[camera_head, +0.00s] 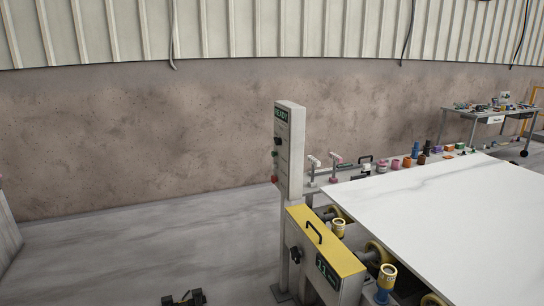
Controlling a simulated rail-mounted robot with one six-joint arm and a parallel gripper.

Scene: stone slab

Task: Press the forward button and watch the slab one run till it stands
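A grey upright control post (290,150) stands at the near left corner of the machine. It has a small lit display (281,114) at the top, its text too small to read surely. Below are a black knob (277,140), a green button (275,153) and a red button (274,179); their labels are unreadable. The white, grey-veined slab (430,215) lies flat on the machine at the right, running out of view. My gripper (184,298) shows only as a dark piece at the bottom edge, left of and well apart from the post; its opening is unclear.
A yellow-topped housing (325,240) with a handle, black knob and green display stands below the post. Yellow-capped rollers (387,276) line the slab's near edge. Small coloured items (407,161) line the far side. A cart (490,115) stands at back right. The left floor is clear.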

